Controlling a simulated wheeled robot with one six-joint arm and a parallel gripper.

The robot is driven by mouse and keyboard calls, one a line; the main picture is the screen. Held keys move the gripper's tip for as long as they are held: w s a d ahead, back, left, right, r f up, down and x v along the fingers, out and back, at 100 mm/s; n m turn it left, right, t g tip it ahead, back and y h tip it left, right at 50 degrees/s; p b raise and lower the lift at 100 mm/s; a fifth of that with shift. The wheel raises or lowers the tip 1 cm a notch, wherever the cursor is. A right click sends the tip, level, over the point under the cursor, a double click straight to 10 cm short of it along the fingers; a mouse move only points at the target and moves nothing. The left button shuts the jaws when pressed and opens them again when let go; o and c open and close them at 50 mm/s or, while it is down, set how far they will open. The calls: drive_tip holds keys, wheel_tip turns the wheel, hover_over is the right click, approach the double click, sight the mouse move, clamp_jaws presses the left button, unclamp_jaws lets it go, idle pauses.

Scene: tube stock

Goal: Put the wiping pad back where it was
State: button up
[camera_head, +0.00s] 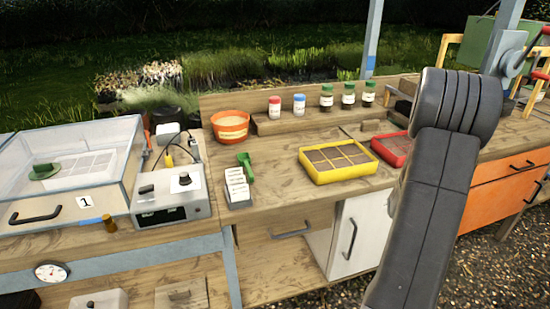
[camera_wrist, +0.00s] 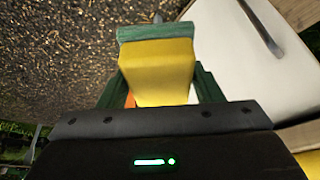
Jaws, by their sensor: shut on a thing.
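In the wrist view, my gripper (camera_wrist: 156,88) is shut on the wiping pad (camera_wrist: 158,62), a yellow block with a green layer along its far edge. The two dark green fingers hold the pad from its left and right sides. Gravel ground shows beyond the pad on the left, and a white panel with a metal handle lies to its right. In the head view the gripper and pad cannot be seen; my arm covers the right part of the bench there.
The wooden bench carries a yellow tray (camera_head: 314,174), a red tray (camera_head: 377,146), an orange tub (camera_head: 230,133), several jars at the back and a clear-lidded box (camera_head: 122,150) on the left. A white cabinet door (camera_head: 366,228) is below. Bare wood lies left of the yellow tray.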

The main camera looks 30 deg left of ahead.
drive_tip(key=s+a+r+n+y, duration=0.1)
drive_tip(key=s+a+r+n, duration=0.2)
drive_tip(key=a, duration=1)
drive_tip(key=s+a+r+n+g+y, duration=0.1)
drive_tip(key=s+a+r+n, duration=0.2)
drive_tip(key=a+r, duration=0.7)
drive_tip(key=s+a+r+n+y, duration=0.1)
drive_tip(key=s+a+r+n, duration=0.3)
drive_tip(key=a, duration=1.2)
wheel_tip(320, 180, up, 3)
drive_tip(key=shift+s+f+g+y, duration=0.1)
drive_tip(key=shift+s+g+y, duration=0.25)
drive_tip(key=shift+s, duration=0.25)
